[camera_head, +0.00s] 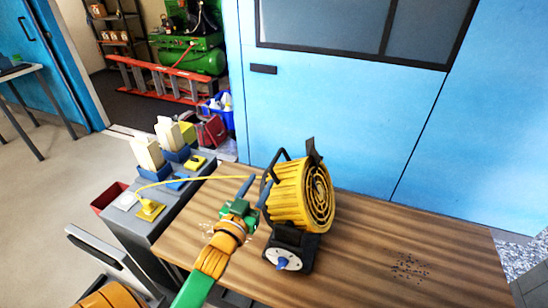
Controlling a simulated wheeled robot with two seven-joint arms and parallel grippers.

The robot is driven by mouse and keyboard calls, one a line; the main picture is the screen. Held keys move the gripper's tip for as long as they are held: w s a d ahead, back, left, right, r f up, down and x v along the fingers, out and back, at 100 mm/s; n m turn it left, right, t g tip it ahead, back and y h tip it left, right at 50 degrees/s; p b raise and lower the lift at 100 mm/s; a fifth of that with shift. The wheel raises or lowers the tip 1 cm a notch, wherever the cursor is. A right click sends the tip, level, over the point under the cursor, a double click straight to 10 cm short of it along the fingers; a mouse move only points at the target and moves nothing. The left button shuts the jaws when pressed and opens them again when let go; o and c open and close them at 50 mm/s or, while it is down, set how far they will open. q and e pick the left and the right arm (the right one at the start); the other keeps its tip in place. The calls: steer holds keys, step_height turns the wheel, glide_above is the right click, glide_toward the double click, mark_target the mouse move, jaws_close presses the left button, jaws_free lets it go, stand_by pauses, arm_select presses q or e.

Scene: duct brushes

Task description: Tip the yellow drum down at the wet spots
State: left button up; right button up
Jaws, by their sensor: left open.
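The yellow drum (303,195) stands on a black stand (290,246) on the wooden table, its round grilled face turned right and toward me. A black handle frame rises at its left, and a dark flap sticks up at its top. A pale disc with a blue knob (282,263) is on the stand's front. My left gripper (256,189) is open, its blue fingers just left of the drum near the handle frame; I cannot tell whether they touch it. Dark spots (410,268) lie on the table at the right, and small pale spots (207,227) lie left of my gripper. My right gripper is out of view.
A grey cabinet (150,225) at the left holds blue and yellow items. A yellow cable (195,180) runs from it toward the drum.

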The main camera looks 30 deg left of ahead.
mark_target(281, 151)
arm_select(q)
steer(key=x, duration=1.1)
steer(key=shift+w, duration=0.2)
jaws_close()
steer(key=shift+f, duration=0.1)
stand_by(0.8)
